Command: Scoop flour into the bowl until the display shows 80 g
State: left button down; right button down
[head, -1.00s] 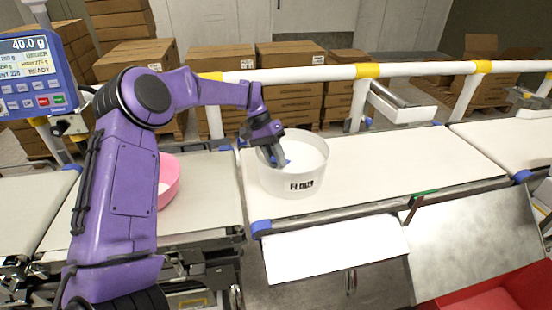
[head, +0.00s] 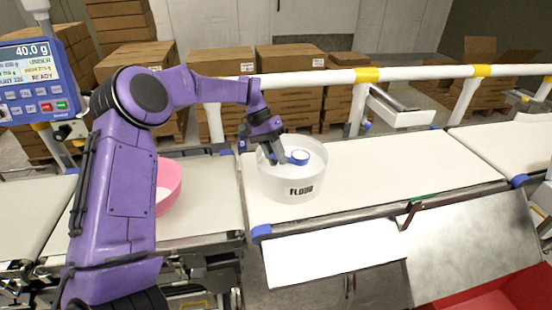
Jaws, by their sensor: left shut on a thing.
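My left gripper (head: 274,158) reaches down into the white flour tub (head: 289,186), which is marked FLOUR and stands on the belt. The gripper is shut on a blue scoop (head: 298,157). The scoop's round blue rim shows inside the tub with white in it. The pink bowl (head: 169,187) sits on the belt to the left, partly hidden behind my left arm. A little white shows inside the bowl. The display (head: 28,64) at the upper left reads 40.0 g and READY. My right gripper is not in view.
A white rail (head: 310,78) with yellow bands runs behind the belt. The belt (head: 410,160) right of the tub is clear. Stacked cardboard boxes (head: 215,105) stand behind. A red bin (head: 490,292) and metal plates lie at the front right.

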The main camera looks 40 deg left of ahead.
pick_arm(q)
jog(key=shift+r+p, duration=2.3)
jog(key=shift+r, duration=2.15)
